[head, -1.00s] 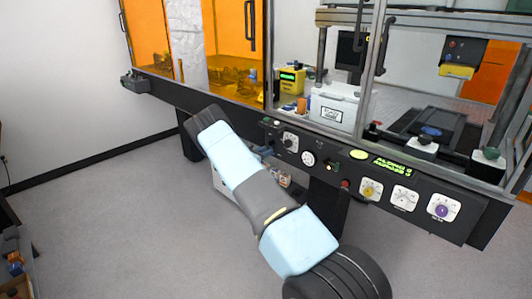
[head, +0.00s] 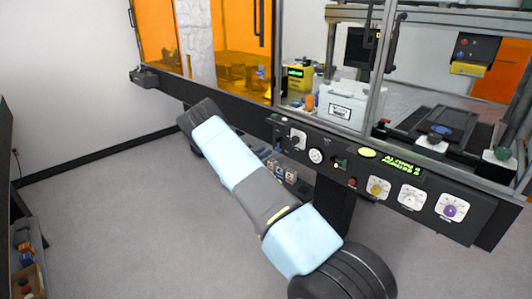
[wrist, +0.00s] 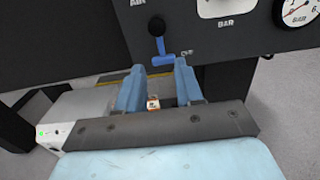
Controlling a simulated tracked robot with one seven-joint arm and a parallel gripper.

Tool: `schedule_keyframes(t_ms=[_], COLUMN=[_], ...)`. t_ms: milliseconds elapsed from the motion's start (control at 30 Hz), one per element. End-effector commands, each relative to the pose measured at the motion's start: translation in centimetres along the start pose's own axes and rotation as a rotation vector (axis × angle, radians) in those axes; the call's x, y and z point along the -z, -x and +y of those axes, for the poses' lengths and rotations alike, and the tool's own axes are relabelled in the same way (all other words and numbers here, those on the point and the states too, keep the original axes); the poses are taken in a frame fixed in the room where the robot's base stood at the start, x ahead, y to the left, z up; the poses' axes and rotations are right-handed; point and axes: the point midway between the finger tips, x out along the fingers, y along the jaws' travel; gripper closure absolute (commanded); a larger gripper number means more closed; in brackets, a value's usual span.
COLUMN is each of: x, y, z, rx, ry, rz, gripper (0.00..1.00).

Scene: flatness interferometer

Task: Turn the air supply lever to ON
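The air supply lever shows in the wrist view as a blue stem (wrist: 161,46) with a round black end at its top and a short blue crosspiece at its bottom. It is on the dark panel (wrist: 95,35) under a partly cut-off "AIR" label. My gripper (wrist: 158,76) is open, its two blue fingers apart just below the lever, one toward each side of it. The gap between the fingers holds nothing that I can see gripped. In the head view I cannot make out the lever or my fingertips.
The front panel carries a yellow dial (head: 378,188), a purple dial (head: 451,210) and a red button (head: 352,181). A gauge (wrist: 298,12) is right of the lever. Small boxed items (head: 285,174) sit below the panel. A shelf (head: 28,245) stands at left; floor between is clear.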

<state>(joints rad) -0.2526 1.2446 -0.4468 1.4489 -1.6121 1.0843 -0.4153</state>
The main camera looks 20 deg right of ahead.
Motion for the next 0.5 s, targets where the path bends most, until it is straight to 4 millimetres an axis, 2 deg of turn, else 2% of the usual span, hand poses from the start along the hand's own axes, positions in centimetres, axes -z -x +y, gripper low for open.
schedule_keyframes(t_ms=[500], x=[0.0], y=[3.0], z=[0.1], rx=[-0.001], ry=[0.0], rz=[0.0], gripper=[0.64])
